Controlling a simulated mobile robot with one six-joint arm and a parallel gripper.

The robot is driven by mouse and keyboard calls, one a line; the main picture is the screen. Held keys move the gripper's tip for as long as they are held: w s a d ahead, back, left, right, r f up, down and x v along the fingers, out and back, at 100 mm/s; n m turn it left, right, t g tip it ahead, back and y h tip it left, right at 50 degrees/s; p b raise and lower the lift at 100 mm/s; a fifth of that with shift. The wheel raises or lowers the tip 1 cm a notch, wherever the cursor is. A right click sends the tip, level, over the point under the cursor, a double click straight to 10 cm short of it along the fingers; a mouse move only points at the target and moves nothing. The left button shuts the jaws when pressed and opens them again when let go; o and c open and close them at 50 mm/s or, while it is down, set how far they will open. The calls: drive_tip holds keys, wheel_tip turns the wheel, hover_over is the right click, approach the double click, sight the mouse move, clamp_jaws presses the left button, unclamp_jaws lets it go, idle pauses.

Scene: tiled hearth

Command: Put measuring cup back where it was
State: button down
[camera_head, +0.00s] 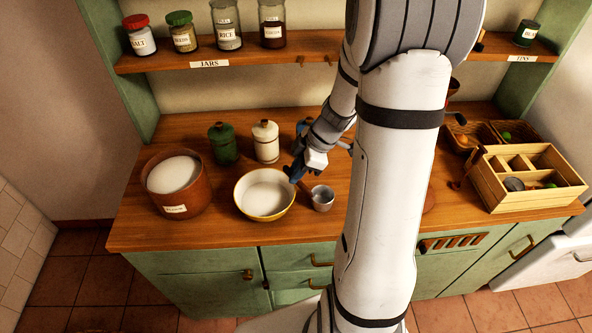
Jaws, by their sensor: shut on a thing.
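A small metal measuring cup (322,198) is at the right side of a yellow-rimmed bowl (244,205) that has white contents. My gripper (301,183) is shut on the measuring cup near its handle, beside the bowl's right rim. I cannot tell whether the cup touches the counter. A brown tub (169,208) labelled on its front and filled with white stuff stands left of the bowl. My arm hides part of the counter to the right.
A green canister (223,144) and a cream canister (265,142) stand behind the bowl. A wooden crate (530,200) with compartments stands at the right, with baskets (483,133) behind it. Labelled jars line the shelf (265,53) above. The counter's front left is clear.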

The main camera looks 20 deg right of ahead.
drive_tip(key=shift+s, duration=0.1)
drive_tip(key=c, duration=1.3)
unclamp_jaws()
drive_tip(key=shift+c, duration=0.2)
drive_tip(key=v, duration=1.2)
drive_tip(key=w+a+r+m+t+h, duration=0.1)
drive_tip(key=w+a+r+m+t, duration=0.15)
drive_tip(key=w+r+t, duration=0.5)
wheel_tip(320, 180, up, 7)
drive_tip(key=d+m+t+h, duration=0.2)
drive_tip(key=m+t+h, duration=0.1)
drive_tip(key=m+h, duration=0.35)
drive_tip(key=s+a+f+m+g+y, duration=0.1)
drive_tip(key=s+a+f+m+g, duration=0.2)
drive_tip(key=s, duration=0.7)
drive_tip(key=s+a+f+m+g+y, duration=0.1)
drive_tip(key=s+a+f+g, duration=0.4)
drive_tip(key=s, duration=0.6)
drive_tip(key=shift+a+m+p, duration=0.4)
drive_tip(key=shift+a+m, duration=0.5)
